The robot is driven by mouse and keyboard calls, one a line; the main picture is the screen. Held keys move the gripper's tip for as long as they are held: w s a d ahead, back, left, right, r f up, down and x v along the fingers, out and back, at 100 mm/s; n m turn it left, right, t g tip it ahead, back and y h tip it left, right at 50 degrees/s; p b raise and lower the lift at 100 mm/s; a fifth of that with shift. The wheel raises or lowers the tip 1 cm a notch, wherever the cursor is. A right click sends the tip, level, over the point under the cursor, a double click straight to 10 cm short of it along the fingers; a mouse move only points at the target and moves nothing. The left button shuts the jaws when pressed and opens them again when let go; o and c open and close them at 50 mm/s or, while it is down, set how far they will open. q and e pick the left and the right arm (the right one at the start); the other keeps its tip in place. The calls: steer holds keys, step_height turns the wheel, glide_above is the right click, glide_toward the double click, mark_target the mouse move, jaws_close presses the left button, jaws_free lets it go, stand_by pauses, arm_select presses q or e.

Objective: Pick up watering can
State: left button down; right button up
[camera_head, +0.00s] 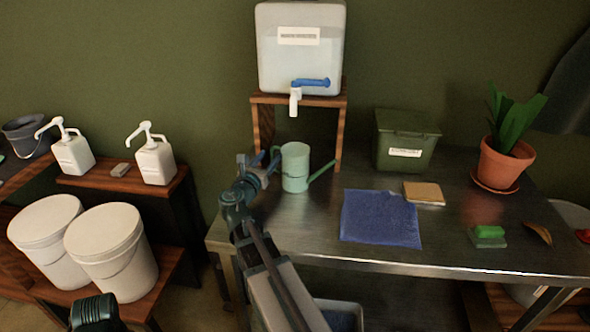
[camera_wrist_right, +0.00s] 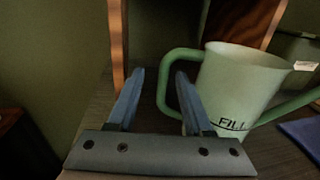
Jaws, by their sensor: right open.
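A pale green watering can (camera_head: 295,168) stands upright on the metal table, in front of the wooden stand. Its spout points right and its handle is on the left. In the right wrist view the can (camera_wrist_right: 236,85) carries the letters "FILL", and its handle (camera_wrist_right: 164,88) shows between the two blue fingers. My right gripper (camera_head: 262,166) is open at the can's left side, with the right finger overlapping the handle's opening in the wrist view (camera_wrist_right: 160,80). I cannot tell whether a finger touches the handle. My left gripper does not show.
A white water tank (camera_head: 300,60) with a blue tap sits on the wooden stand (camera_head: 258,125) behind the can. A blue cloth (camera_head: 380,218), a green bin (camera_head: 405,145) and a potted plant (camera_head: 503,160) are to the right. White buckets (camera_head: 112,250) stand at left.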

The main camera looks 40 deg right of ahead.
steer(key=shift+w+d+f, duration=0.2)
steer(key=shift+d, duration=0.3)
steer(key=x, duration=0.4)
steer(key=shift+s+d+f+b, duration=0.1)
steer(key=shift+d+f+b, duration=0.1)
steer(key=shift+b, duration=0.15)
steer(key=shift+a, duration=0.1)
jaws_close()
stand_by(0.6)
